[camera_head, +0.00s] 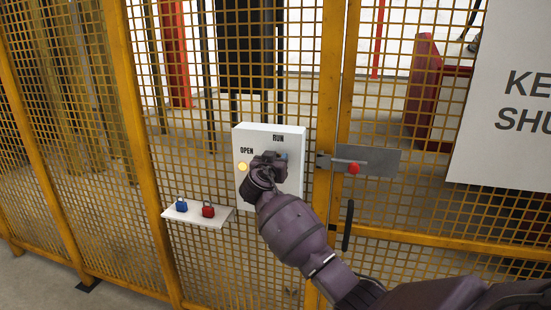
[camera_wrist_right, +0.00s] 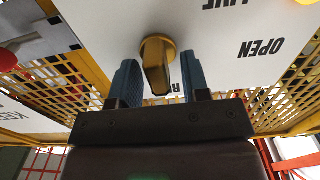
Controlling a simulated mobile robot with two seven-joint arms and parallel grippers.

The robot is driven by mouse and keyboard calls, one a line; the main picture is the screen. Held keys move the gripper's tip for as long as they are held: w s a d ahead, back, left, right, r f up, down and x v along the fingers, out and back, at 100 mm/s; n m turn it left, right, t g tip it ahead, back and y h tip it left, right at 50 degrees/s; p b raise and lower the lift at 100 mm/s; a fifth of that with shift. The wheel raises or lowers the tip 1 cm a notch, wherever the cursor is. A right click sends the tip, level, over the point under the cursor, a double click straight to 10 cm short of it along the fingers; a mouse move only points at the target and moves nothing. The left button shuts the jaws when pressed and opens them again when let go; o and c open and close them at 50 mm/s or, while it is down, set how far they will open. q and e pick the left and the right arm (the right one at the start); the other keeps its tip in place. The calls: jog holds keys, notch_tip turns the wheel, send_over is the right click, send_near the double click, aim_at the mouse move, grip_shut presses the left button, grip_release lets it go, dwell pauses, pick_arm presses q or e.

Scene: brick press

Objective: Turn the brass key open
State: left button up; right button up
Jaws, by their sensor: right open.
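The white switch box (camera_head: 253,133) hangs on the yellow mesh fence, with "OPEN" and "RUN" printed on its face. The brass key (camera_wrist_right: 156,66) sticks out of the box's face in the right wrist view, where the lettering appears upside down. My right gripper (camera_head: 268,162) is at the box face and hides the key in the head view. Its two blue fingers stand apart, one on each side of the key's flat bow, with visible gaps. An orange-yellow lamp (camera_head: 243,166) glows below "OPEN". My left gripper is out of view.
A small white shelf (camera_head: 190,216) below the box holds a blue padlock (camera_head: 181,205) and a red padlock (camera_head: 208,209). Right of the box are a gate latch plate with a red knob (camera_head: 353,168), a black handle (camera_head: 347,225) and a large sign (camera_head: 500,95).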

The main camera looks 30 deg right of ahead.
jog(key=shift+w+d, duration=0.1)
grip_shut()
